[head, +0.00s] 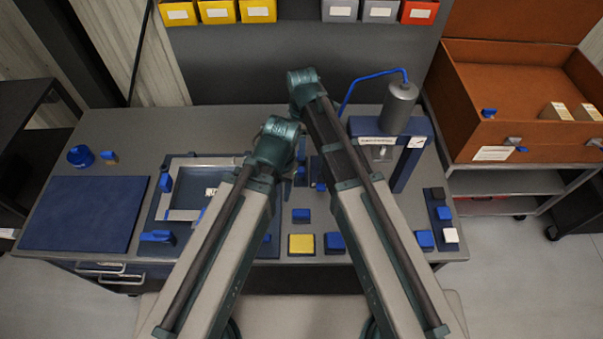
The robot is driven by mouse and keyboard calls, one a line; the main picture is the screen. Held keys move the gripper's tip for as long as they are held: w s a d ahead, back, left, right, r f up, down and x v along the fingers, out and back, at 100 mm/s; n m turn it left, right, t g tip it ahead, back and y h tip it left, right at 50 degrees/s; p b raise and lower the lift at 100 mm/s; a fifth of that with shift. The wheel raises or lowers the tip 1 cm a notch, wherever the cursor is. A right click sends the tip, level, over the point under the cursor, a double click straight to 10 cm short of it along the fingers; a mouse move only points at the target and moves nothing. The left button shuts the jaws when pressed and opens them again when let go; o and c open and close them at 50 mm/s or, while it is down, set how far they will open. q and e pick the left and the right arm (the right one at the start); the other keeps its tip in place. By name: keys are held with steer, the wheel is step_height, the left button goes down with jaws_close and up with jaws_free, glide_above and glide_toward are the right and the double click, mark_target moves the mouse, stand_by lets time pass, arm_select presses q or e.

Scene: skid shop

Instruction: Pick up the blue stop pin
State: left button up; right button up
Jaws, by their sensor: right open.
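Several small blue pieces lie on the grey workbench (135,135), and I cannot tell for sure which is the stop pin. A small blue piece (320,187) shows in the narrow gap between my arms, partly hidden. My right gripper (301,168) is small and half hidden in that same gap, above the bench; it is open. I cannot tell whether it touches anything. My left gripper is hidden behind its own arm link, which crosses the bench's middle.
A dark blue mat (85,213) lies at the left. A grey-framed fixture (180,215) sits beside it. A yellow block (301,244) and blue blocks lie near the front. A grey cylinder press (399,107) stands at the right rear. An orange crate (515,75) stands farther right.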

arm_select(q)
step_height(320, 180, down, 8)
steer(key=b, duration=0.6)
steer(key=shift+r+b, duration=0.25)
steer(key=shift+b, duration=0.1)
arm_select(e)
glide_above(301, 169)
step_height(301, 169, down, 8)
steer(key=shift+s+d+r, duration=0.1)
steer(key=shift+d+r, duration=0.05)
steer(key=shift+r, duration=0.1)
arm_select(q)
steer(key=shift+f, duration=0.1)
arm_select(e)
steer(key=shift+f, duration=0.1)
arm_select(q)
step_height(301, 169, down, 5)
steer(key=b, duration=0.5)
steer(key=shift+f, duration=0.1)
arm_select(e)
step_height(301, 169, down, 5)
steer(key=shift+f, duration=0.1)
jaws_close()
